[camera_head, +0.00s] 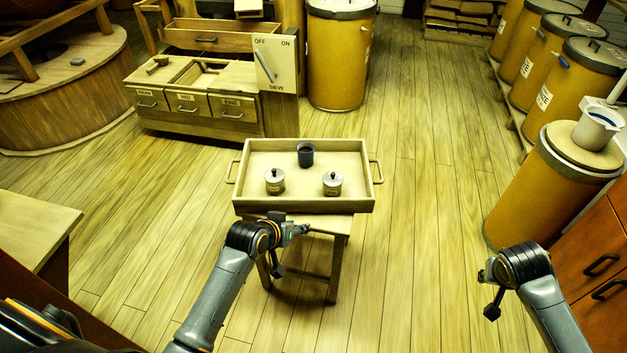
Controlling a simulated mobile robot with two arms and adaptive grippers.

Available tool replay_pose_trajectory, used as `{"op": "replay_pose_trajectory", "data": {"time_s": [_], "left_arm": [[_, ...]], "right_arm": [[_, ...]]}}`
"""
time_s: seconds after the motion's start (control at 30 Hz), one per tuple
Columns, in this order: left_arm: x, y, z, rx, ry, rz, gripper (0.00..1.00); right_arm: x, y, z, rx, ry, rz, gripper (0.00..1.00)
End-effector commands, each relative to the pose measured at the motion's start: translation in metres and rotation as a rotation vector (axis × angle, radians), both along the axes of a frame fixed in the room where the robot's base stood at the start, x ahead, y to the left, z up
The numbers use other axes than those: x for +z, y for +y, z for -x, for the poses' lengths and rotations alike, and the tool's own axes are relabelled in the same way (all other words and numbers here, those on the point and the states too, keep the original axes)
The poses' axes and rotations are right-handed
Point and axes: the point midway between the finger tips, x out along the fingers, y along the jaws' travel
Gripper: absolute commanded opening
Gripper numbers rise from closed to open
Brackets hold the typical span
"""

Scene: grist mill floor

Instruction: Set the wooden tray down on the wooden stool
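The wooden tray (304,206) is level and appears to rest on the wooden stool (336,224), its ends reaching past the stool top on both sides.
Behind the tray stands a wooden drawer cabinet (200,127) with a sieve switch panel (276,62). Yellow drums line the right (545,190) and back (338,60). A table corner (35,225) is at left, an orange cabinet (590,260) at right. Open plank floor surrounds the stool.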

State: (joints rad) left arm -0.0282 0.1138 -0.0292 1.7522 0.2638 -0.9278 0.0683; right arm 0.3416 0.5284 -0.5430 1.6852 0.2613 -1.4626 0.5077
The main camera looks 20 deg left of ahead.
Motion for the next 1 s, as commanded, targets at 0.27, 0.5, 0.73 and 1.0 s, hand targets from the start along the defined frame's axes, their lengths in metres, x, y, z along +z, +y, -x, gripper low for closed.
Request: {"op": "replay_pose_trajectory", "data": {"time_s": [0.27,0.5,0.73,1.0], "left_arm": [[0.000,0.000,0.000,0.000,0.000,0.000,0.34],[0.000,0.000,0.000,0.000,0.000,0.000,0.34],[0.000,0.000,0.000,0.000,0.000,0.000,0.34],[0.000,0.000,0.000,0.000,0.000,0.000,0.34]], "right_arm": [[0.054,0.016,0.019,0.010,-0.005,-0.001,0.34],[0.088,0.025,0.033,0.016,-0.002,-0.001,0.34],[0.096,0.027,0.037,0.016,0.000,0.000,0.34],[0.096,0.027,0.037,0.016,0.000,0.000,0.34]]}}
